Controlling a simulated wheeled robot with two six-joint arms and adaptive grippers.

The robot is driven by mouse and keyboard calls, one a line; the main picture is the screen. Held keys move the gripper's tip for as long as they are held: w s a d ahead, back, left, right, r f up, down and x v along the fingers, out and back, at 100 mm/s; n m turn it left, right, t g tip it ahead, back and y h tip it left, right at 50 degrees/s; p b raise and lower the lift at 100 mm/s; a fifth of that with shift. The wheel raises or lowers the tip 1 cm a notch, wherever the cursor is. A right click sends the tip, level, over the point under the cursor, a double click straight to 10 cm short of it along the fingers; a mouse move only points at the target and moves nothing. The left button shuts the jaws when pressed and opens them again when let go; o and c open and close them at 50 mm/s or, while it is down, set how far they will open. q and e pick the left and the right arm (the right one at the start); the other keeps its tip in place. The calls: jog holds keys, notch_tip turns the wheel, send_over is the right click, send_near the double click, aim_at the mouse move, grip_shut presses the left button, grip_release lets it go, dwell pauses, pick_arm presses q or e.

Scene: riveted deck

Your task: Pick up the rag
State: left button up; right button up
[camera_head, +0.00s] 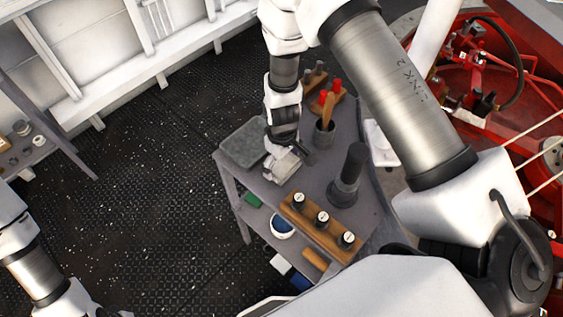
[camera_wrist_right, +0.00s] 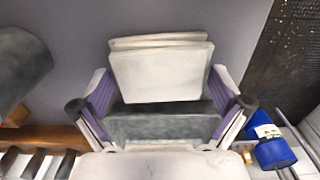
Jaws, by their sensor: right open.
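The rag appears as a pale, folded cloth stack (camera_wrist_right: 160,72) at the upper middle of the right wrist view, lying on the grey table. In the head view, a small pale patch of the rag (camera_head: 279,173) shows just below my right gripper (camera_head: 284,150). In the wrist view, the two purple-padded fingers of my right gripper (camera_wrist_right: 162,108) stand apart on either side of the rag's near edge. A mottled grey surface fills the space between them; I cannot tell what it is. My left arm shows at the lower left, but its gripper is outside the frame.
A dark upright cylinder (camera_head: 347,178) and a wooden rack with dials (camera_head: 320,226) stand right of the gripper. A tool cup (camera_head: 324,134) stands behind it. A grey flat slab (camera_head: 243,146) lies left. Dark floor lies left.

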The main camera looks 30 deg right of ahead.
aim_at(283, 163)
jog(key=shift+s+r, duration=0.15)
jog(key=shift+c, duration=1.3)
jog(key=shift+s+r, duration=0.1)
jog(key=shift+s, duration=0.1)
jog(key=c, duration=0.5)
pick_arm(q)
jog(key=shift+s, duration=0.25)
pick_arm(e)
jog(key=shift+w, duration=0.1)
jog(key=shift+w+r, duration=0.1)
jog(key=shift+r, duration=0.1)
pick_arm(q)
jog(key=shift+f+b, duration=0.75)
jog(key=shift+b, duration=0.1)
pick_arm(e)
notch_tip(283, 163, up, 10)
jog(key=shift+f, duration=0.25)
